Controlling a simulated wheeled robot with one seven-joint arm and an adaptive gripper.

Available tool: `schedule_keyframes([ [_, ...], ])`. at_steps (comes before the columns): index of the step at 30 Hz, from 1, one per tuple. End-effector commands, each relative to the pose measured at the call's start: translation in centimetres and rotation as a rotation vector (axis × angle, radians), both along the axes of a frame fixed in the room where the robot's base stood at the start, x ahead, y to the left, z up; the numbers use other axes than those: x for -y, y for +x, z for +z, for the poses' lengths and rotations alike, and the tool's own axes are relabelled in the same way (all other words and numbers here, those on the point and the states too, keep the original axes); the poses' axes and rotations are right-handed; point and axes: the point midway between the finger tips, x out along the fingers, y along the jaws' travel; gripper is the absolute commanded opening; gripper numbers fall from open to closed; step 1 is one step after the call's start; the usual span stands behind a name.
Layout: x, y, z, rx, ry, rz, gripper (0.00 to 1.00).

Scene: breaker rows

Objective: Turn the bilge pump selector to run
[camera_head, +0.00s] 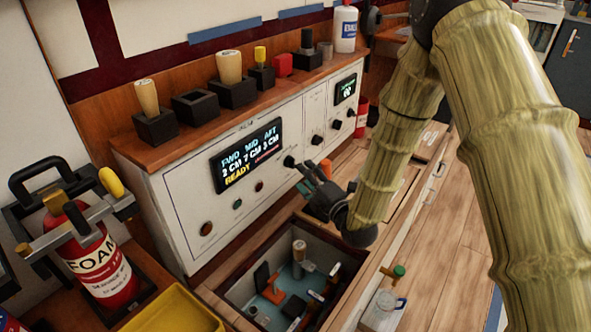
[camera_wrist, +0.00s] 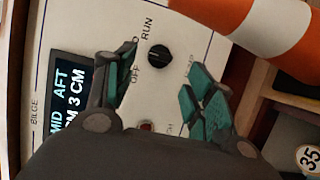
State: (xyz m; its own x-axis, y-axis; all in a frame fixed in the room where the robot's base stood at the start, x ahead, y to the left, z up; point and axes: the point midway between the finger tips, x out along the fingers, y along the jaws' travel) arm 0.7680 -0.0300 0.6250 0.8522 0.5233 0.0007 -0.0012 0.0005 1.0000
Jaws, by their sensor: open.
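The selector, a round black knob, sits on the white bilge panel (camera_head: 180,205), just right of its display (camera_head: 247,153). The knob shows at the panel's right half in the head view (camera_head: 289,161) and between my fingers in the wrist view (camera_wrist: 159,56). The labels RUN (camera_wrist: 147,28) and OFF (camera_wrist: 136,73) are beside it, with another label partly hidden by a finger. Its pointer direction is too unclear to tell. My gripper (camera_head: 303,177) is open and empty, its teal fingertips pointing at the panel close to the knob; the wrist view shows them either side of it (camera_wrist: 163,66). Contact is not visible.
An orange and white striped object (camera_wrist: 262,25) is close right of the knob in the wrist view. Below the panel is an open bin (camera_head: 232,297) holding several items. More knobs (camera_head: 316,139) sit further right. Levers and blocks (camera_head: 230,90) stand on the wooden top.

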Motion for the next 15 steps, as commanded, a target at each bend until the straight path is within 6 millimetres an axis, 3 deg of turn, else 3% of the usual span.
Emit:
schedule_keyframes([
  [7,-2.0,3.3,-0.1,0.001,0.002,-0.001,0.54],
  [15,-3.1,5.1,-0.1,-0.001,0.000,-0.001,0.54],
])
